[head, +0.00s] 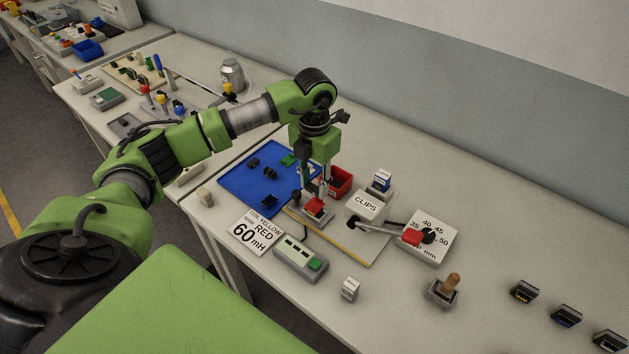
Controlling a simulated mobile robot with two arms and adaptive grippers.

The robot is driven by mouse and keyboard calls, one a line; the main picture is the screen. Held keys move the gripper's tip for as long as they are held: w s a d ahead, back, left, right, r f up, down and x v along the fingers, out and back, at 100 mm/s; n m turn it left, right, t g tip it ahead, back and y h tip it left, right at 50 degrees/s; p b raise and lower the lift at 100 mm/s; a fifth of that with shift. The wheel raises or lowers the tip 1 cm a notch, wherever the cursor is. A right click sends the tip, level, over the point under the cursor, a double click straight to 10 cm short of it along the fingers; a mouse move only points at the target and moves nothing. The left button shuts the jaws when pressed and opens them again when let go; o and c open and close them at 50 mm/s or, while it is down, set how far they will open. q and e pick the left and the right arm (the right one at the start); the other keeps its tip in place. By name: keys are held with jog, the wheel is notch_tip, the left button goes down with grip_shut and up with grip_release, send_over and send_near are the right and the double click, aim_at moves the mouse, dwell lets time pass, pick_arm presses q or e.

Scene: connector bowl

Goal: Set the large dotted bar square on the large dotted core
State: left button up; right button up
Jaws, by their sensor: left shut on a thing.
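My left gripper (319,193) points down and is shut just above a red piece (315,208) on a small grey fixture at the front right corner of the blue mat. The piece between its fingers, which I take for the large dotted bar, is too small and covered to make out. I cannot tell whether it touches what is below. The large dotted core cannot be picked out for sure; no dots can be read at this size. My right gripper is not in view.
The blue mat (235,180) holds dark parts (270,173) and a green part (288,160). A red bin (342,180) stands behind the gripper. A CLIPS box (366,206), a dial plate (430,236) and a grey-green device (300,257) stand close by.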

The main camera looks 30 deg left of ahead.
aim_at(315, 205)
pick_arm(q)
jog(key=shift+f+b, duration=1.9)
jog(key=shift+f, duration=0.7)
jog(key=o, duration=1.2)
jog(key=shift+r, duration=0.35)
notch_tip(315, 205, up, 11)
jog(key=shift+r, duration=0.15)
